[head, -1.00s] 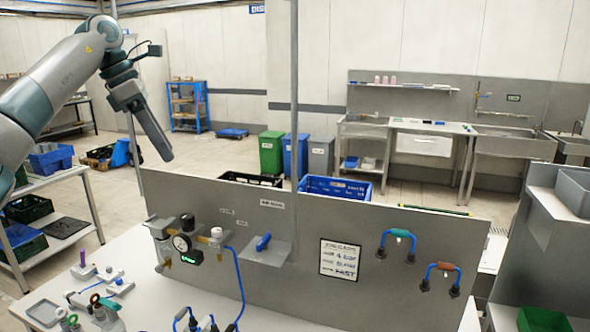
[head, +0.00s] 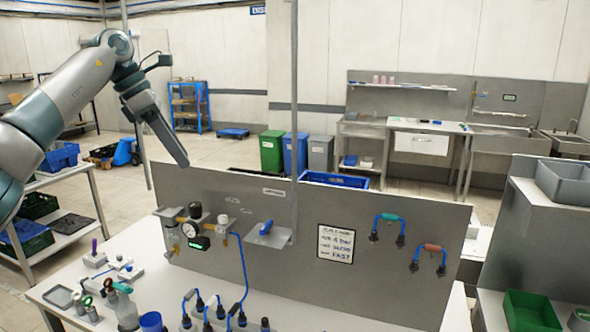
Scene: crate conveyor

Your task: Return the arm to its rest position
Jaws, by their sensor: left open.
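My left arm comes in from the left in the head view, grey and teal, bent at the elbow. My left gripper (head: 172,142) hangs at its end, pointing down and to the right, in the air near the upper left corner of the grey upright panel (head: 285,262). It is open and I see nothing in it. The gap between its fingers does not show from this side. My right arm and gripper are not in view.
The white bench (head: 75,282) holds fittings, a gauge (head: 191,230) and blue-hosed parts. A wire-shelf table (head: 75,178) with crates stands left. Green (head: 271,152) and blue (head: 294,152) bins stand behind the panel. A green tray (head: 532,310) is at right.

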